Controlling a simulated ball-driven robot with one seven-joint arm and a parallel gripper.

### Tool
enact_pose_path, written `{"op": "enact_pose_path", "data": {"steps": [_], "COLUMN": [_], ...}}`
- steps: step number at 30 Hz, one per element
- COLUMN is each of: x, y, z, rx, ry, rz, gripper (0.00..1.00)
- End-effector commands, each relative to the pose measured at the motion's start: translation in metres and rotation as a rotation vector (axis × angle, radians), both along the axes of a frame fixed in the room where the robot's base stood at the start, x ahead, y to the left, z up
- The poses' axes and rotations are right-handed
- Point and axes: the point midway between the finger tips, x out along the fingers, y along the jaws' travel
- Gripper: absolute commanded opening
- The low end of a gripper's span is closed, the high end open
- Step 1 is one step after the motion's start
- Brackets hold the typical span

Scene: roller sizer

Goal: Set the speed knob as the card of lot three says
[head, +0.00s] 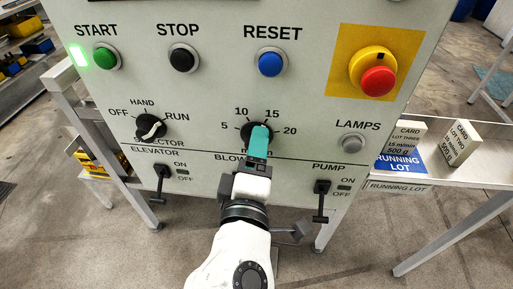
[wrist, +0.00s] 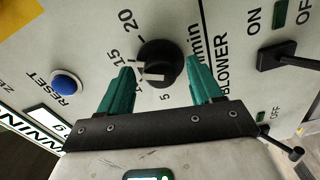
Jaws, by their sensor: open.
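The speed knob (head: 247,131) is black and mostly hidden behind my gripper (head: 260,141) in the head view. In the wrist view the knob (wrist: 166,55) sits between my open teal fingers, with a gap on each side. Its white pointer aims left and slightly down, between the 15 and the 5, where the 10 is hidden by a finger. The scale runs 5, 10, 15, 20. The card of lot three (head: 403,138) stands on the blue running lot plate (head: 397,166) and reads 15 m/min, 500 g.
The card of lot two (head: 459,143) stands to its right on the shelf. The selector knob (head: 150,127) is left of my gripper. The blower lever is hidden behind it; the pump lever (head: 320,199) is at lower right. The reset button (head: 271,64) is above.

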Motion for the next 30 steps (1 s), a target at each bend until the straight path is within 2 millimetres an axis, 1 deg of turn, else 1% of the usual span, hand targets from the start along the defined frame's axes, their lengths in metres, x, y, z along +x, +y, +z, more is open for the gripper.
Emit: {"op": "enact_pose_path", "data": {"steps": [9, 12, 15, 20, 30], "x": [-0.06, -0.076, -0.088, -0.096, -0.097], "y": [0.002, 0.003, 0.003, 0.003, 0.003], "z": [-0.002, -0.002, -0.002, -0.001, -0.001], "rx": [-0.001, -0.001, -0.002, -0.001, -0.001], "ry": [0.003, 0.003, 0.003, 0.003, 0.002], "rz": [0.002, 0.002, 0.001, 0.0, -0.001], "gripper": [0.65, 0.65, 0.65, 0.65, 0.65]}}
